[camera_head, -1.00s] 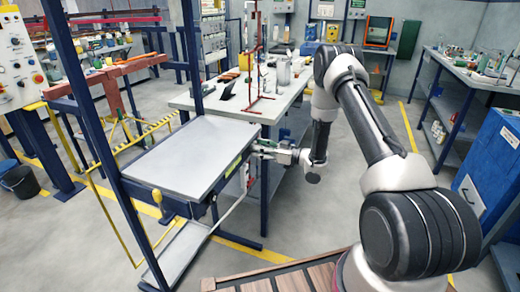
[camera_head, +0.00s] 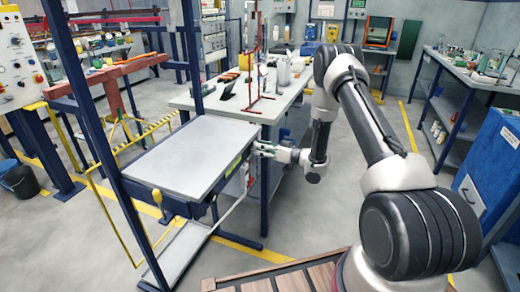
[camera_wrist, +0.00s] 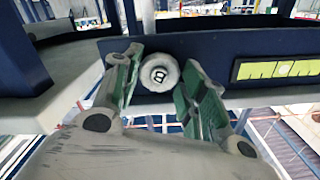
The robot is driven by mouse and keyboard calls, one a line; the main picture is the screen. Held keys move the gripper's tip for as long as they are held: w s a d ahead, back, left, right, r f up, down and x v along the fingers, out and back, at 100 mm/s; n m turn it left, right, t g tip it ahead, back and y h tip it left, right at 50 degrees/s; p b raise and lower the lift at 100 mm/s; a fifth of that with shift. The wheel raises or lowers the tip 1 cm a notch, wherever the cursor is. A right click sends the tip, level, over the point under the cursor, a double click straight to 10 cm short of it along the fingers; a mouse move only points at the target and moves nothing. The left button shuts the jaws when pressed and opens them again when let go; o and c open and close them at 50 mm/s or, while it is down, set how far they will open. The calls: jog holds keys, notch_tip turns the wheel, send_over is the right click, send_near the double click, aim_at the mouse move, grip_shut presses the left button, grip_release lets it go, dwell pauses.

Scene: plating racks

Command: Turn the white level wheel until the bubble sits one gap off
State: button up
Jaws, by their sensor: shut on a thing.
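The yellow-green level vial (camera_wrist: 278,68), with black marks, is to the right of the wheel. The bubble is too small to place against the marks. In the head view my gripper (camera_head: 264,150) is at the right edge of the grey-topped bench (camera_head: 190,155), and the wheel is too small to make out.
A blue post (camera_head: 90,130) rises at the bench's near-left corner. A white worktable (camera_head: 205,99) with a red stand and bottles is behind. A blue cabinet (camera_head: 490,165) stands at the right. Open floor (camera_head: 330,215) lies right of the bench.

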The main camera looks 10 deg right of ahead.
jog(key=o, duration=1)
jog(key=shift+o, duration=0.2)
jog(key=v, duration=1.2)
